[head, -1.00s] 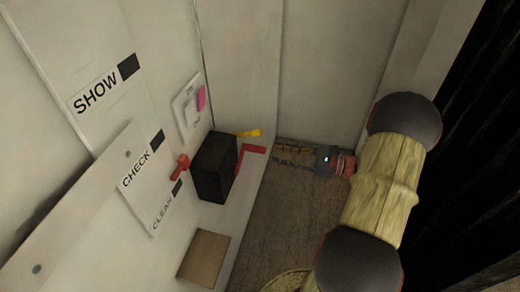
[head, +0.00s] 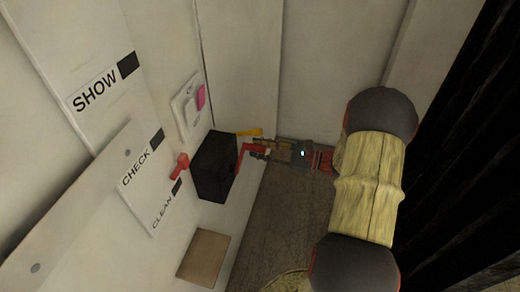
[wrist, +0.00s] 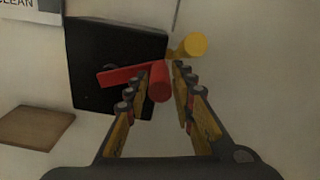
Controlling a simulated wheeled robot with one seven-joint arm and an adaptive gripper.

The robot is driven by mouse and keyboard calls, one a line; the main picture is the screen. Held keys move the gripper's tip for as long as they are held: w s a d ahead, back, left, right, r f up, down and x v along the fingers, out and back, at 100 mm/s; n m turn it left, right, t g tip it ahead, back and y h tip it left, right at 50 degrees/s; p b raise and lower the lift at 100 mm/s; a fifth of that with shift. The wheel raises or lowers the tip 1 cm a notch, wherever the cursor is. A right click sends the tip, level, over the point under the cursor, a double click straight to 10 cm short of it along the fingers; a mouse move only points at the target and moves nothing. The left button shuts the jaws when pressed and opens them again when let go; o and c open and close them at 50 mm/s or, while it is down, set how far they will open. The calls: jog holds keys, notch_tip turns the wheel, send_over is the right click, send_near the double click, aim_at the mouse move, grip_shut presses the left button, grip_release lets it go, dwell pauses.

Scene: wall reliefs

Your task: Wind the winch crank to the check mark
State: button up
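The winch is a black box (head: 213,166) on the pale wall, also in the wrist view (wrist: 105,65). Its red crank (head: 245,152) has an arm and a round handle that points out toward the wrist camera (wrist: 159,82). My gripper (head: 260,149) is open, and its fingers (wrist: 161,78) stand on both sides of the handle, with a gap at the right finger. Contact at the left finger is unclear. A red pointer (head: 180,167) sits between the black CHECK mark (head: 156,140) and the CLEAN mark (head: 177,187).
A yellow peg (head: 249,132) sticks out just beside the crank, close to my right finger in the wrist view (wrist: 192,45). A SHOW label (head: 95,90), a switch plate with a pink part (head: 201,97) and a brown panel (head: 203,257) are on the wall.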

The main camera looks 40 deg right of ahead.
grip_shut()
